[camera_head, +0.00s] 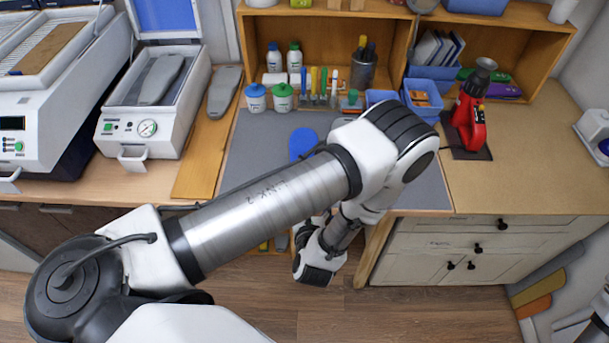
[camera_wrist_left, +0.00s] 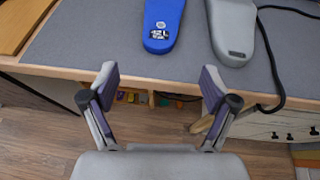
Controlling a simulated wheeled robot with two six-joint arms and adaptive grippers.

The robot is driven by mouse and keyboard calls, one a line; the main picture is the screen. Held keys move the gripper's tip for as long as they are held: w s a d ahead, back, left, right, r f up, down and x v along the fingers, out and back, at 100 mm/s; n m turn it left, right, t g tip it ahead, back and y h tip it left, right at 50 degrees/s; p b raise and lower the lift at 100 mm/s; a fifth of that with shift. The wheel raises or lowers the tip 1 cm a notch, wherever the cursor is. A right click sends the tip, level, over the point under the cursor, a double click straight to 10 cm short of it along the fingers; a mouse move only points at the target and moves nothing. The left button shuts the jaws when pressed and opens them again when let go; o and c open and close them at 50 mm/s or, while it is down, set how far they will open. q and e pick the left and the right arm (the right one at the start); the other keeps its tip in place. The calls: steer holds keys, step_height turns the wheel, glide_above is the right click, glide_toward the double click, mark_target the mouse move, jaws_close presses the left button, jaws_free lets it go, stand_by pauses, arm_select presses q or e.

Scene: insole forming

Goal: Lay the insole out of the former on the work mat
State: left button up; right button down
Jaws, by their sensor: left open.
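The former, a white press box (camera_head: 126,135) with a gauge, stands open at the back left. A grey insole-shaped piece (camera_head: 160,78) lies in it. The grey work mat (camera_head: 245,165) covers the middle of the bench. On it lies a blue sole-shaped piece (camera_head: 303,142), marked 42 L in the left wrist view (camera_wrist_left: 165,22). My left gripper (camera_wrist_left: 160,88) is open and empty at the mat's front edge, apart from both pieces. My right gripper is out of view.
Another grey sole-shaped piece (camera_head: 224,90) lies on a wooden board (camera_head: 200,160) beside the former. Bottles, pens and blue bins (camera_head: 432,78) stand along the back. A red tool (camera_head: 468,115) stands to the right. A black cable (camera_wrist_left: 268,75) lies on the mat. The mat's left part is clear.

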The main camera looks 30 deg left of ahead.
arm_select(q)
steer(key=s+a+f+n+g+y, duration=0.1)
steer(key=s+a+n+g+y, duration=0.1)
steer(key=s+a+n+g, duration=0.35)
steer(key=s+a+f+n+g+y, duration=0.1)
steer(key=s+a+n+g, duration=0.15)
steer(key=s+g, duration=0.6)
steer(key=s+d+n+g+h, duration=0.25)
steer(key=s+n+h, duration=0.2)
steer(key=s, duration=0.35)
steer(key=s+d+n+g+h, duration=0.25)
steer(key=s+d+n, duration=0.2)
steer(key=s, duration=0.35)
steer(key=w+d+f+n+t+h, duration=0.3)
steer(key=w+d+n+t+h, duration=0.25)
steer(key=n, duration=0.25)
steer(key=w+a+n+t, duration=0.1)
steer(key=w+a+n, duration=0.1)
steer(key=w, duration=0.1)
steer(key=w+a+n+t+y, duration=0.1)
steer(key=w, duration=0.1)
steer(key=shift+f+n+t, duration=0.15)
steer(key=shift+n+t, duration=0.2)
steer(key=shift+n, duration=0.05)
